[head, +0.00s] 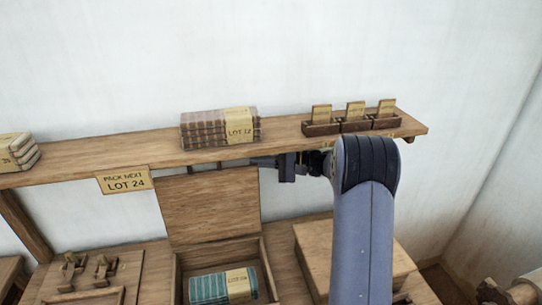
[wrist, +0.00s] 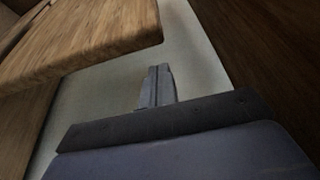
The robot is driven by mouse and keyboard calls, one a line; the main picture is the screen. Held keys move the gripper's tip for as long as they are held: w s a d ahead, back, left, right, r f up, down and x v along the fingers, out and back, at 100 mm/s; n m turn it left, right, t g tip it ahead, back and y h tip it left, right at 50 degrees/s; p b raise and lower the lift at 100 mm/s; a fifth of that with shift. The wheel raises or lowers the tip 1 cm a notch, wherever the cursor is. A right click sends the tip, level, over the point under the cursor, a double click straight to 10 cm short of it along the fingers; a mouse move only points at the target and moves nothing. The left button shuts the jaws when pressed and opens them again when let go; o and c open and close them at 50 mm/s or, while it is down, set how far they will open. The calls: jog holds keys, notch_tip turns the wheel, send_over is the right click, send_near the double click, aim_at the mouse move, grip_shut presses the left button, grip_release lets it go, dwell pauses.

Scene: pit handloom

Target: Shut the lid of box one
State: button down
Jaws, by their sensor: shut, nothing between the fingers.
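An open wooden box (head: 179,279) stands on the table, its lid (head: 211,207) raised upright at the back. A teal cloth bundle (head: 208,288) with a tan label lies inside. No box number is readable, so I cannot tell by marking which is box one. My gripper (head: 256,162) reaches in from the right, fingers pointing left, just under the shelf and by the lid's top right corner. I cannot tell whether it touches the lid. In the wrist view my gripper (wrist: 158,70) is shut and empty, beside a wooden board's edge.
A shelf (head: 285,131) runs just above my gripper, bearing a "LOT 12" bundle (head: 220,128) and small card holders (head: 352,125). A "LOT 24" sign (head: 126,180) hangs on its front. A closed wooden box (head: 309,251) stands to the right, partly behind my arm.

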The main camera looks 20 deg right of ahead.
jog(key=s, duration=0.2)
jog(key=shift+s+r+p, duration=0.15)
jog(key=shift+s+p, duration=0.15)
jog(key=shift+s, duration=0.1)
jog(key=shift+s+a+b, duration=0.1)
jog(key=shift+s+b, duration=0.05)
jog(key=shift+b, duration=0.3)
